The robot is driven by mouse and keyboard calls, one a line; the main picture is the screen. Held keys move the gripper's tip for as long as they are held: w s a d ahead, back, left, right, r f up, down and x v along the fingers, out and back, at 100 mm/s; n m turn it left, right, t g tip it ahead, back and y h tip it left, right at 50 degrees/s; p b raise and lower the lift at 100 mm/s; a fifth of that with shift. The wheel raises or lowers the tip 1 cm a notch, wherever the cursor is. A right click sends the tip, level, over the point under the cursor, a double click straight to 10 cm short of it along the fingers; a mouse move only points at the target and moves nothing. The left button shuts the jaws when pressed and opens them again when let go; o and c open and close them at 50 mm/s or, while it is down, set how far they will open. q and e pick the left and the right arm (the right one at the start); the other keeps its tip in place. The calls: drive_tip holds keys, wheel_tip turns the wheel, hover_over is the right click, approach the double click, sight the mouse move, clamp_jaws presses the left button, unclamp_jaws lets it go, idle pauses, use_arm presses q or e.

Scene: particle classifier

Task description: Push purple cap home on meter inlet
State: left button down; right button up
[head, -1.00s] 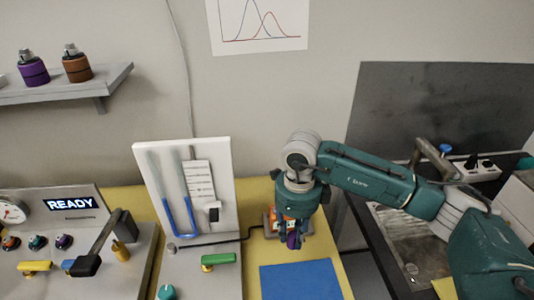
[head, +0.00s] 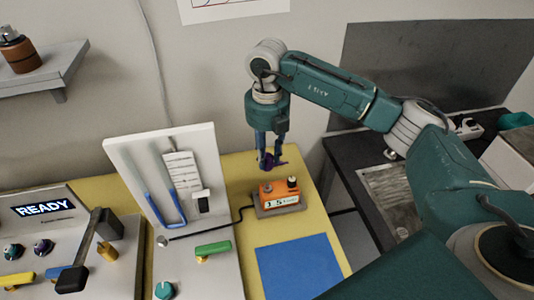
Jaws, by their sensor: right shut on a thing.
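My right gripper (head: 269,163) points down and is shut on the purple cap (head: 275,160). The fingers partly hide the cap. They are just above or behind the orange meter (head: 280,194) in the picture, and cap and meter look apart. The meter sits on a grey base on the yellow table, with a small display on its front. A dark knob-like fitting (head: 292,182) stands on its top right; I cannot tell whether it is the inlet. My left gripper is not in view.
A blue mat (head: 299,267) lies in front of the meter. Left of the meter stands a white panel with a blue U-tube (head: 170,205), and a green handle (head: 213,248) is before it. A dark cable runs to the meter. A console reads READY (head: 45,208).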

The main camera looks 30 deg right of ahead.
sight(267, 169)
drive_tip(key=shift+f+b, duration=1.55)
drive_tip(key=shift+f, duration=0.55)
drive_tip(key=shift+f+b, duration=0.55)
drive_tip(key=shift+f, duration=0.3)
drive_tip(key=shift+f+b, duration=1.25)
drive_tip(key=shift+f, duration=0.25)
drive_tip(key=shift+f, duration=0.25)
drive_tip(key=o, duration=1.1)
drive_tip(key=shift+r, duration=0.1)
drive_tip(key=shift+r, duration=0.1)
wheel_tip(267, 169, up, 12)
drive_tip(key=shift+f, duration=0.15)
